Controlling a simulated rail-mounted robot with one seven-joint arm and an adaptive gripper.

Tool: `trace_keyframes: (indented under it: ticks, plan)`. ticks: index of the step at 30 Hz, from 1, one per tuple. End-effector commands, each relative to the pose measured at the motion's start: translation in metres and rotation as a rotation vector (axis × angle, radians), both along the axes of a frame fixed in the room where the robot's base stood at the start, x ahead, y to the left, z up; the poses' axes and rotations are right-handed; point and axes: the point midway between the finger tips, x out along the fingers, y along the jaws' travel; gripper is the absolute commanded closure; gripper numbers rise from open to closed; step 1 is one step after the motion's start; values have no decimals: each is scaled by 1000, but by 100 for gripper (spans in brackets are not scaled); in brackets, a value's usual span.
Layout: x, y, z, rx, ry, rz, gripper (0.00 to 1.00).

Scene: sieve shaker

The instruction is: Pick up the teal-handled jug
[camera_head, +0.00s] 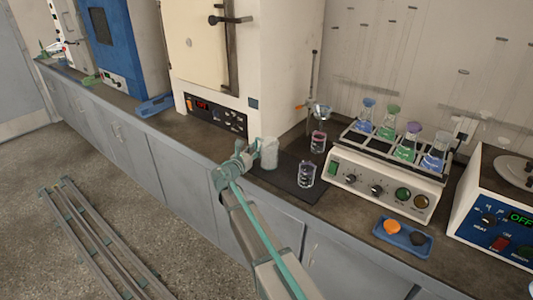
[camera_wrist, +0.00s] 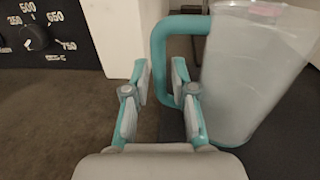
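The jug (camera_wrist: 250,75) is a cloudy, see-through vessel with a teal loop handle (camera_wrist: 158,62). It stands upright on the counter in the head view (camera_head: 269,154), close to the front edge. My gripper (camera_wrist: 161,82) is open, its fingers apart. In the wrist view the upright bar of the handle shows in the gap between the two fingertips, and the jug body is to the right. I see no finger clearly touching the handle. In the head view my gripper (camera_head: 254,150) is just left of the jug and partly covers its handle side.
A dark mat (camera_head: 297,184) right of the jug bears a small glass beaker (camera_head: 306,174). Another beaker (camera_head: 318,142) stands behind, near a funnel stand (camera_head: 310,95). A shaker with several flasks (camera_head: 385,180) is at right. A white oven (camera_head: 215,60) is behind.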

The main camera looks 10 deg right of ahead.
Motion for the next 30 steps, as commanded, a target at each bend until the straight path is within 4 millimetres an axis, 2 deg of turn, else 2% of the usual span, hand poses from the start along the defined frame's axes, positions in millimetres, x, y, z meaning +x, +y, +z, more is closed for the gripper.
trace_keyframes:
  ticks: [8, 13, 30]
  plan:
    - [5, -4, 0, 0, 0, 2, 75]
    - [5, -4, 0, 0, 0, 2, 100]
    - [5, -4, 1, -1, -1, 1, 100]
